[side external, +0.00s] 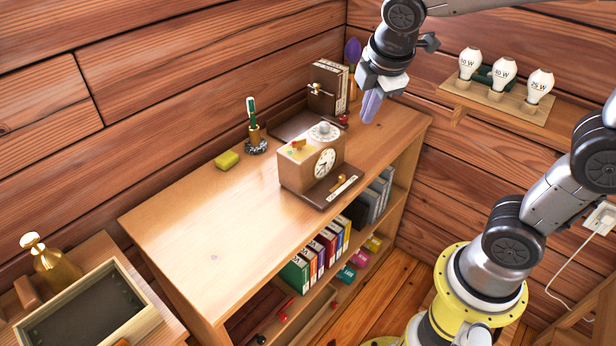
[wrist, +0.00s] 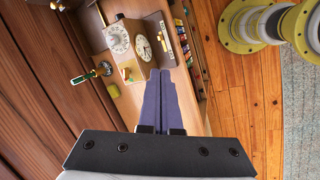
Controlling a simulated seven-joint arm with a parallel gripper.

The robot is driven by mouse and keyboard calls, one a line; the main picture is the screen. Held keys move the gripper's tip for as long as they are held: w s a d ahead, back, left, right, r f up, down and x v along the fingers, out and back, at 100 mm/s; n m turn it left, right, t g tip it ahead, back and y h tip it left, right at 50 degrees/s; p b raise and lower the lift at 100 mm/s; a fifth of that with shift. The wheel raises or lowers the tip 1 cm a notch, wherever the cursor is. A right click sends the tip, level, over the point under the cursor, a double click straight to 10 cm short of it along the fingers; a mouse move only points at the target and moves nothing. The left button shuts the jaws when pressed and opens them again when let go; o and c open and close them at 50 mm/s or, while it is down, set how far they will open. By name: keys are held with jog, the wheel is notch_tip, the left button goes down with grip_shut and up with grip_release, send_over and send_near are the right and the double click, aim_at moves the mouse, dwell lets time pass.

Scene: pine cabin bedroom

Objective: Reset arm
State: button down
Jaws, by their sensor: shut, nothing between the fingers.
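My gripper (side external: 371,106) is raised above the right end of the wooden shelf unit (side external: 185,240), pointing down. Its purple fingers are together with nothing between them. In the wrist view the gripper (wrist: 160,74) shows the same shut fingers, with the clock box behind their tips. The wooden clock box (side external: 297,174), with a round clock face and a dial on top, stands on the shelf top to the left of and below my gripper. It also shows in the wrist view (wrist: 152,58).
A yellow block (side external: 227,160) and a pen holder (side external: 256,139) stand along the back. Dark upright books (side external: 325,88) are close to my gripper. Labelled bulbs (side external: 503,72) stand on a wall shelf at right. An open tray (side external: 25,325) is at lower left. The shelf top's left part is clear.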

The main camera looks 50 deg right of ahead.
jog(key=s+a+f+m+t+y, duration=0.1)
jog(key=s+a+m+t+y, duration=0.1)
jog(key=s+m, duration=1)
jog(key=shift+s+a+m+y, duration=0.3)
jog(key=shift+s+a+y, duration=0.1)
jog(key=shift+s, duration=0.7)
